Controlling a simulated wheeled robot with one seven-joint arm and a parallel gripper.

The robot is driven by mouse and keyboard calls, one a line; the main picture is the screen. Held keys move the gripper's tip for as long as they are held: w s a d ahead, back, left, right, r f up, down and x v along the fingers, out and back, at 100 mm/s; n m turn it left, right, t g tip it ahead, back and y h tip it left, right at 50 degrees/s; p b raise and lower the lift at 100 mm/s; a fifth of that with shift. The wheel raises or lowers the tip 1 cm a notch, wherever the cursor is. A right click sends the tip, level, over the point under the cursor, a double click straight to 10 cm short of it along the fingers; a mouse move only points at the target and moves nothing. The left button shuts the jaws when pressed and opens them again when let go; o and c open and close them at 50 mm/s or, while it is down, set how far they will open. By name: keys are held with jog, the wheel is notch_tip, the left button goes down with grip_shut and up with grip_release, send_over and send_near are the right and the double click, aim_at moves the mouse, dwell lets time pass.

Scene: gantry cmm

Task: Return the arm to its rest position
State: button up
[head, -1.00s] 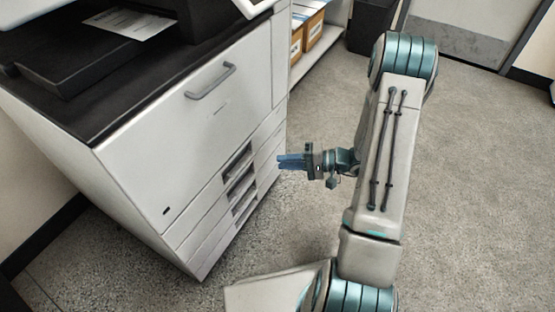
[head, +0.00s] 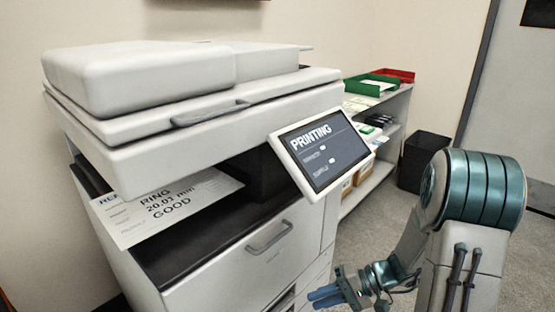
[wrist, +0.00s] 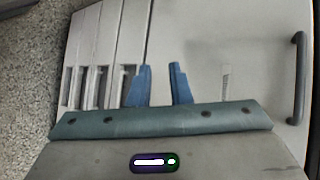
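My arm (head: 470,205) is folded at the lower right of the head view, in front of the printer. My gripper (head: 326,295) points left toward the printer's front, low in the picture. In the wrist view its two blue fingers (wrist: 161,84) stand apart with nothing between them, so it is open and empty. Behind them is the printer's pale front (wrist: 220,50), with the dark handle at the right and drawer slots at the left. I cannot tell the exact gap between fingertips and panel.
The printer (head: 140,80) fills the left; its screen (head: 318,155) reads PRINTING. A printed sheet (head: 165,207) reading RING 20.03 mm GOOD lies in its output bay. A shelf (head: 375,185) with green and red trays and a black bin (head: 424,160) stand behind. Floor at right is open.

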jog(key=s+d+r+t+h+p, duration=0.1)
jog(key=s+r+h+p, duration=0.3)
jog(key=r+p, duration=0.4)
jog(key=s+d+r+n+t+h+p, duration=0.1)
jog(key=s+r+h+p, duration=0.3)
jog(key=r, duration=1.3)
jog(key=s+d+r+t+h+p, duration=0.1)
jog(key=s+d+r+h+p, duration=0.1)
jog(key=r+p, duration=0.9)
notch_tip(320, 180, up, 3)
jog(key=s+h, duration=0.1)
jog(key=h, duration=0.1)
jog(key=shift+s+d+f+n+h+p, duration=0.2)
jog(key=shift+s+n+h+p, duration=0.1)
jog(key=shift+s+p, duration=0.1)
